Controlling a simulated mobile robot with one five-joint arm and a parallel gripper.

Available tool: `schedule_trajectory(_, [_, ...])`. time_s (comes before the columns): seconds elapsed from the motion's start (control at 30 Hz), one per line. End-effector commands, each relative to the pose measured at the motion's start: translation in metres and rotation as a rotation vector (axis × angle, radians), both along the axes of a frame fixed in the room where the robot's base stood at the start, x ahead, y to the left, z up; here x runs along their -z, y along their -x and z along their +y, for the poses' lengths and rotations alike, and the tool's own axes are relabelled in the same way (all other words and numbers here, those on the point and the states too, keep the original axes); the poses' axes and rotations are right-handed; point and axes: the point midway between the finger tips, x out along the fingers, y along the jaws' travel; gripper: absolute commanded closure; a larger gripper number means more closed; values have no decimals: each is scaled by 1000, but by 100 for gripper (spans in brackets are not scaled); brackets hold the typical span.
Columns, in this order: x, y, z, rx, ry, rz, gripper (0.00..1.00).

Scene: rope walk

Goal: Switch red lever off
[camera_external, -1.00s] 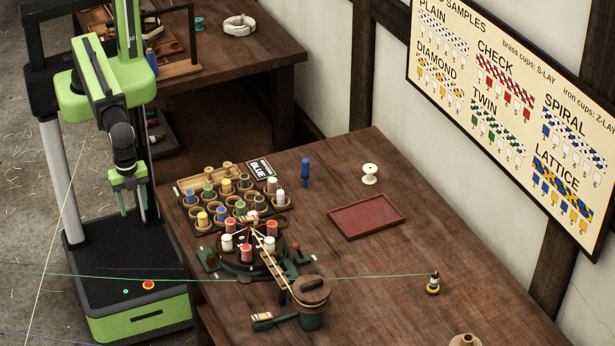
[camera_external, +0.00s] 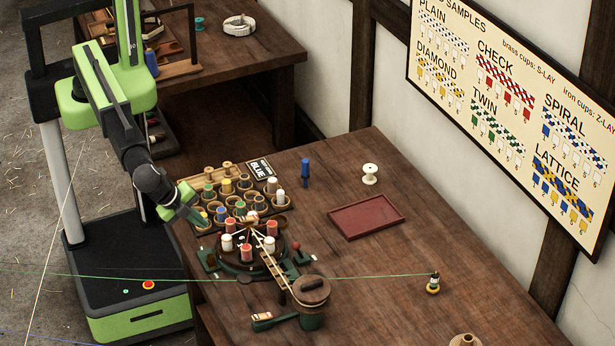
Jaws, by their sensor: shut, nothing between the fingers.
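A small red knob (camera_external: 296,246), which looks like the end of the red lever, shows at the right side of the braiding machine (camera_external: 240,268). Its lever arm and setting are too small to tell. The machine is a dark round plate with red and white bobbins standing on it and a green base.
A bobbin rack (camera_external: 184,186) with several coloured bobbins stands behind the machine. A green pot with a wooden lid (camera_external: 312,292) stands in front. A red tray (camera_external: 366,216), a blue peg (camera_external: 305,172) and a white spool (camera_external: 370,174) stand right. A green thread crosses the table.

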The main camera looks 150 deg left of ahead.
Motion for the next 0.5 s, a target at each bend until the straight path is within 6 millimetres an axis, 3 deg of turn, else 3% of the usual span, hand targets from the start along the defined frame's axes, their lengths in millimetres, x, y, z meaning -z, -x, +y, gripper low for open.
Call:
schedule_trajectory(0.03, [10,-32,19,-14,-58,4,100])
schedule_trajectory(0.1, [11,-60,46,-32,-145,10,100])
schedule_trajectory(0.3, [24,-116,109,-79,-311,26,100])
schedule_trajectory(0.5, [37,-109,127,-100,-311,29,100])
